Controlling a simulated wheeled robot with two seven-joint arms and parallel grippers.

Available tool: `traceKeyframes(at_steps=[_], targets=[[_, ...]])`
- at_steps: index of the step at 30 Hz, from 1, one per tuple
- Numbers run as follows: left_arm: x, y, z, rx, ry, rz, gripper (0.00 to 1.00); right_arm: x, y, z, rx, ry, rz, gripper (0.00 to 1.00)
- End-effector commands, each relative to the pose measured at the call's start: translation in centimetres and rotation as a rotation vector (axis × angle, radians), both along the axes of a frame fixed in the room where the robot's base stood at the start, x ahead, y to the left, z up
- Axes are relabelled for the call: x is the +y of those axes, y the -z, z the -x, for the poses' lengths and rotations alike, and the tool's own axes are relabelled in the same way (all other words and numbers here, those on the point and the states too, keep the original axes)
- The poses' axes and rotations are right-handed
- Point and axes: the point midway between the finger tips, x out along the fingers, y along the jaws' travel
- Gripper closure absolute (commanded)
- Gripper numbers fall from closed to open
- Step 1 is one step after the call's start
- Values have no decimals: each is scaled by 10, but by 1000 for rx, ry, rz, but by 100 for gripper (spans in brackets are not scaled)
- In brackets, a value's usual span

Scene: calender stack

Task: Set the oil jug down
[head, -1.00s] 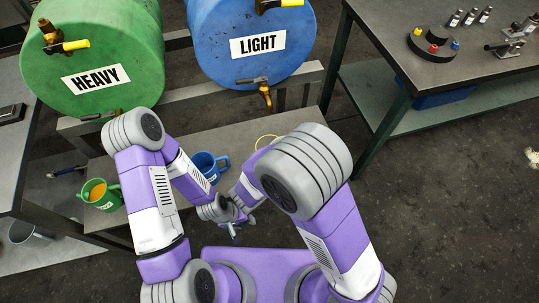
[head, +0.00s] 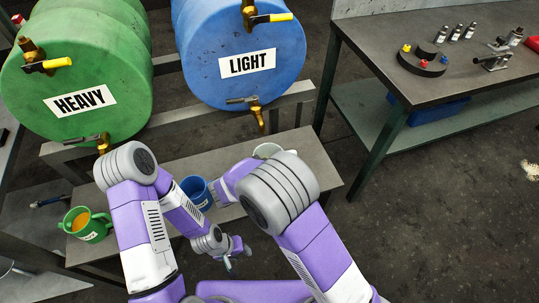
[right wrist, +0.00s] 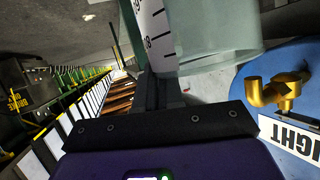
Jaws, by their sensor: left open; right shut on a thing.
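A pale, see-through jug (head: 267,150) shows only its rim area behind my right arm in the head view, over the bench below the barrels. In the right wrist view the jug (right wrist: 215,40) is large, with a white scale strip beside the fingers. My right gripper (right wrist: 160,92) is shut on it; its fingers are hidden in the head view. I cannot tell whether the jug's base touches the bench. My left gripper (head: 237,252) is open and empty in front of the bench. A blue jug (head: 196,192) and a green jug (head: 90,225) with orange oil stand on the left.
A green HEAVY barrel (head: 75,75) and a blue LIGHT barrel (head: 240,50) with brass taps stand behind the bench (head: 312,165). The bench top right of the pale jug is clear. A dark workbench (head: 375,45) with small parts stands at the right.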

Motion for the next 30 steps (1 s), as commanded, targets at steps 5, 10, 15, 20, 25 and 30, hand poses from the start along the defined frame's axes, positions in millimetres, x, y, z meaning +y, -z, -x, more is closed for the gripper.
traceKeyframes(at_steps=[5,10,15,20,25,30], targets=[[0,5,0,0,0,0,57,12,1,-39,-3,4,-1,100],[0,7,0,0,0,0,57,19,1,-60,-1,0,0,100],[0,9,0,1,0,0,57,21,4,-66,0,0,1,100],[0,17,0,0,0,0,57,21,27,-65,2,0,2,100],[0,20,0,0,0,0,57,21,36,-65,0,-1,1,100],[0,19,0,0,0,0,57,21,35,-65,0,-1,1,100]])
